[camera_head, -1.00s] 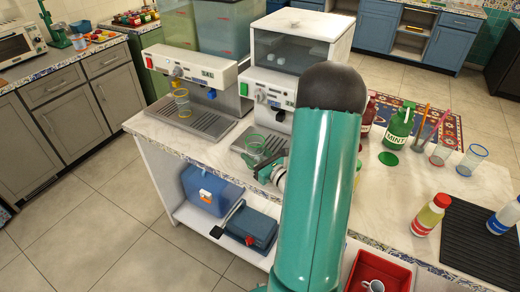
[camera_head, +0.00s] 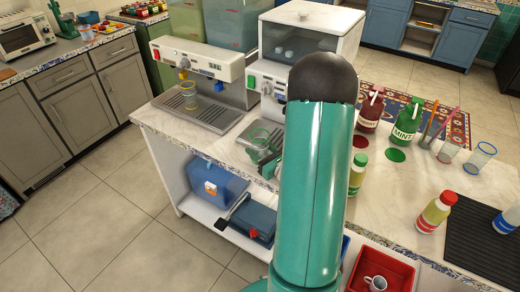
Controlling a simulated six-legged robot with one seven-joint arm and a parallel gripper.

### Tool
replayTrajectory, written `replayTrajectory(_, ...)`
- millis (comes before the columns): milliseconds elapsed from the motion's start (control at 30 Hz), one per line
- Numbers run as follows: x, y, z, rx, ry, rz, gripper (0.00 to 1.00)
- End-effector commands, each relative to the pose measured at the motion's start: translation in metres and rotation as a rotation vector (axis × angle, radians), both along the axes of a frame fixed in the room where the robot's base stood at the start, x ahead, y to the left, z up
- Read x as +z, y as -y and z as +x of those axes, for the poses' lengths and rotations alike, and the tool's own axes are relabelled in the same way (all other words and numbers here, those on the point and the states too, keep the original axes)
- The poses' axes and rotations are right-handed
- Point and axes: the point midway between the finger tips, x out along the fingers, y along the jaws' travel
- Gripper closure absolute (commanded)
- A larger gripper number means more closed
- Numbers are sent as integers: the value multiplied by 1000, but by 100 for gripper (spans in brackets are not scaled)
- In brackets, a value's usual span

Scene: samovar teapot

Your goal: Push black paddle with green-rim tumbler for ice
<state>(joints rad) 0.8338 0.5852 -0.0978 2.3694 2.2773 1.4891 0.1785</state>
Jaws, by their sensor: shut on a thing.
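The green-rim tumbler (camera_head: 261,136) is clear glass and stands out low in front of the white ice machine (camera_head: 268,70), near its drip tray. My gripper (camera_head: 266,160) is shut on the tumbler from the near right side; my teal arm covers part of it, and the fingertips are small in view. A small dark and pale part on the machine's front, seemingly the black paddle (camera_head: 267,89), is above the tumbler. I see a gap between them in the picture, but contact is hard to judge. My arm hides the right part of the machine's front.
A yellow-rim tumbler (camera_head: 190,96) stands under the left drink machine (camera_head: 195,70). Right of my arm are a red syrup bottle (camera_head: 370,111), a green mint bottle (camera_head: 406,125), blue-rim (camera_head: 477,158) and red-rim glasses (camera_head: 448,151), and a black mat (camera_head: 485,240).

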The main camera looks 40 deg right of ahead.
Motion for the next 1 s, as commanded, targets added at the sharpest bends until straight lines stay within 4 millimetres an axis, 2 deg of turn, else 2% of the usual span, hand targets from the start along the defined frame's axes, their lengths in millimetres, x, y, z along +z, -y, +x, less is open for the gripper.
replayTrajectory(267, 0, 11, 3, 0, 0, 0, 73)
replayTrajectory(1000, 0, 87, 25, -1, 0, -2, 73)
